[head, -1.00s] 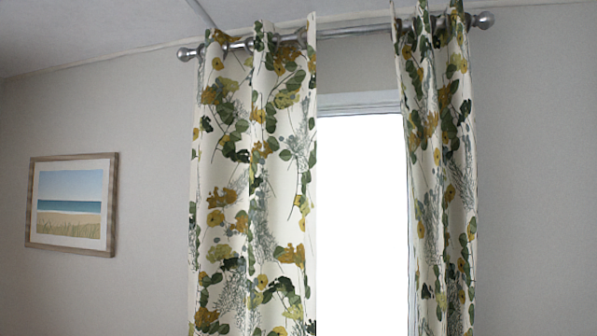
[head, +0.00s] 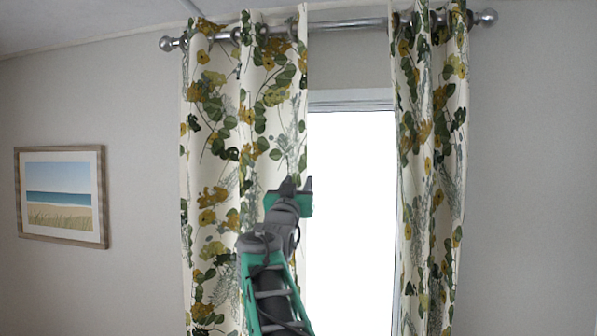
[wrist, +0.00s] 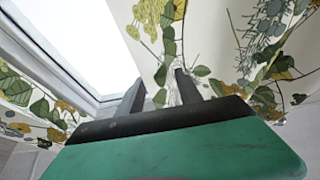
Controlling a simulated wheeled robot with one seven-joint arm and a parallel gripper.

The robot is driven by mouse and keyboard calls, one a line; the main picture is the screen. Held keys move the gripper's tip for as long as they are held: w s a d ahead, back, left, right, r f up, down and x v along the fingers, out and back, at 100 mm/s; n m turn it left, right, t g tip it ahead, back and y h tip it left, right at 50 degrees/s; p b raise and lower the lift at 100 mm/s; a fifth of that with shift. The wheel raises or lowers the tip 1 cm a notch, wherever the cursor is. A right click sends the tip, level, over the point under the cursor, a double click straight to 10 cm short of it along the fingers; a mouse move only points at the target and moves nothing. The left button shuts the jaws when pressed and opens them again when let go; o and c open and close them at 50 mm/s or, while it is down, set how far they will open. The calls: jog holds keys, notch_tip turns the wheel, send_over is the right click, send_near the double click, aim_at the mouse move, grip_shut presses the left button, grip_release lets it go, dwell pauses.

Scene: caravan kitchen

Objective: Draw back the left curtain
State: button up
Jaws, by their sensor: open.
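The left curtain (head: 215,130) is cream with green and yellow flowers and hangs from the rod over the left part of the window. Its inner edge lies left of the bright glass. My gripper (head: 292,184) is raised in front of that inner edge in the head view. In the wrist view my gripper (wrist: 160,84) shows two dark fingers, apart, with the curtain's edge (wrist: 172,50) close to the fingertips. I cannot tell whether the cloth is between the fingers or touching them. My arm hides part of the curtain's lower inner side.
The right curtain (head: 432,160), of the same cloth, hangs at the window's right side. The metal rod (head: 345,25) runs across the top. The bright window (head: 350,220) shows between the curtains. A framed beach picture (head: 61,197) hangs on the wall at left.

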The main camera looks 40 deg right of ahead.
jog(key=shift+w+d+r, duration=0.25)
jog(key=shift+w+d, duration=0.05)
jog(key=shift+d, duration=0.1)
grip_shut()
dwell(1.2)
